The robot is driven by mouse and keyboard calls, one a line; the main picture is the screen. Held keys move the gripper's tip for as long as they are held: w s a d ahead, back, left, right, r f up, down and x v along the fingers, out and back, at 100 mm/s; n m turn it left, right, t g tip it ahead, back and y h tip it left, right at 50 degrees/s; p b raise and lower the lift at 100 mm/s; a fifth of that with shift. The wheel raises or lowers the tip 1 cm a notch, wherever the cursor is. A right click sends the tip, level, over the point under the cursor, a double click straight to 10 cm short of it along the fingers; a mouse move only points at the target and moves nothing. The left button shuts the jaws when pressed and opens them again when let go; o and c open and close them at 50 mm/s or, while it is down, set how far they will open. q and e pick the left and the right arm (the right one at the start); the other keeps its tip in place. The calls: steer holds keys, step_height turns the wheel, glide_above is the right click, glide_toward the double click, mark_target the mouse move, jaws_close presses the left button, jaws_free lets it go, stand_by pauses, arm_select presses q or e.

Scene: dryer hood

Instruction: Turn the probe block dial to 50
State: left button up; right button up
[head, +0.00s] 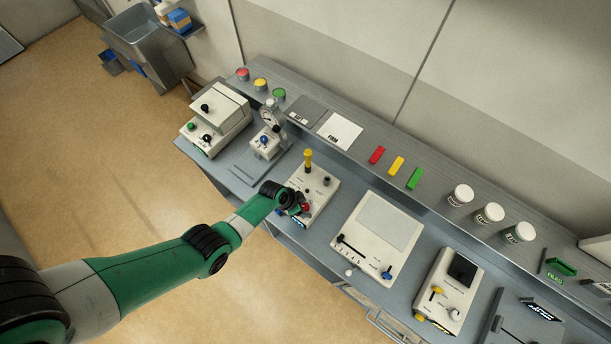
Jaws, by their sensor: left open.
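A white block-shaped device (322,198) sits on the grey bench near the middle, and it looks like the probe block. An upright yellow-handled probe (308,160) stands in its back left part. A dark knob (326,181) is on its right side. A red knob (306,207) shows near its front, beside my left gripper (300,206). My left gripper is open at the device's front, over or close to the red knob; I cannot tell whether they touch. The gripper and wrist hide the front left of the device. The dial's markings are too small to read. My right gripper is not in view.
Left of the block stand a gauge device (267,140) and a lidded white box (215,122). Right of it are a flat-topped white device (378,236) and one with a dark screen (450,290). A raised shelf behind holds cups (460,195) and coloured blocks (397,166).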

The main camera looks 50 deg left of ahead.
arm_select(q)
jaws_close()
